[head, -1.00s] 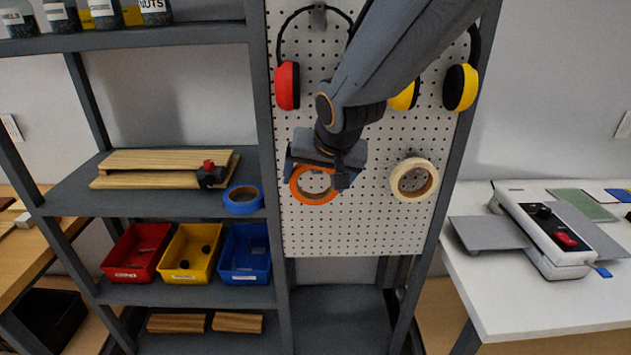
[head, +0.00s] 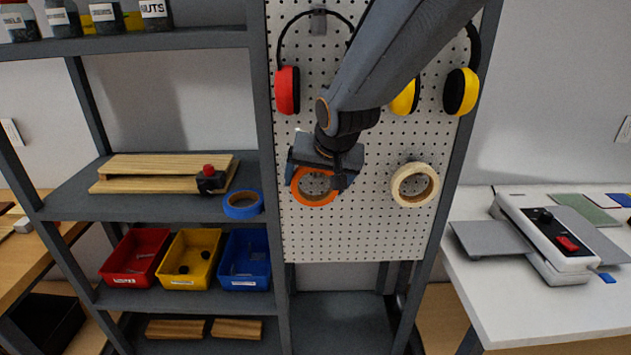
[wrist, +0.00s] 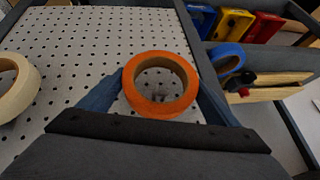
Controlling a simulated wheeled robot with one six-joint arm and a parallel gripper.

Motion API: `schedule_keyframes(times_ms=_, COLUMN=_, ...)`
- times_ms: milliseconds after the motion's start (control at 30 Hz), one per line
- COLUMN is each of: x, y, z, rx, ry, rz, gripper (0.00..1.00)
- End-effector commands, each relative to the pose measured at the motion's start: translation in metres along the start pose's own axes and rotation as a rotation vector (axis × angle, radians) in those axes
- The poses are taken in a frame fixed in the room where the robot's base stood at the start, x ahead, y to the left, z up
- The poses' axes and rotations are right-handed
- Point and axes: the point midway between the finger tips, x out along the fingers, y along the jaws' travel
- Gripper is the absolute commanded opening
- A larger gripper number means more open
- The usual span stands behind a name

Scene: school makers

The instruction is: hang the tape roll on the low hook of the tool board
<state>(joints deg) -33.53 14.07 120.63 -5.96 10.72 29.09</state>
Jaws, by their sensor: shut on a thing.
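My gripper (head: 324,175) is shut on an orange tape roll (head: 300,195), in front of the lower left part of the white pegboard tool board (head: 350,235). In the wrist view the orange roll (wrist: 130,92) sits between the two fingers, its open hole facing the board. A small grey shape shows through the hole, perhaps a hook; I cannot tell whether the roll is around it. A cream tape roll (head: 398,186) is on the board to the right, and it also shows in the wrist view (wrist: 22,95).
Red earmuffs (head: 287,90) and yellow earmuffs (head: 461,92) hang above. A blue tape roll (head: 243,211) lies on the shelf (head: 150,208) at left, beside wooden boards (head: 150,170). Red, yellow and blue bins stand below. A white table (head: 540,320) is at right.

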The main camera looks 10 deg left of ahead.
Motion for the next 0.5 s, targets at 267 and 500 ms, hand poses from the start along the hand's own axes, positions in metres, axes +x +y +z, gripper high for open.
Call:
schedule_keyframes(times_ms=267, x=-0.0003, y=-0.0001, z=-0.0002, rx=0.0, ry=0.0, rz=0.0, gripper=0.6)
schedule_keyframes(times_ms=500, x=-0.0003, y=-0.0001, z=-0.0002, rx=0.0, ry=0.0, rz=0.0, gripper=1.0)
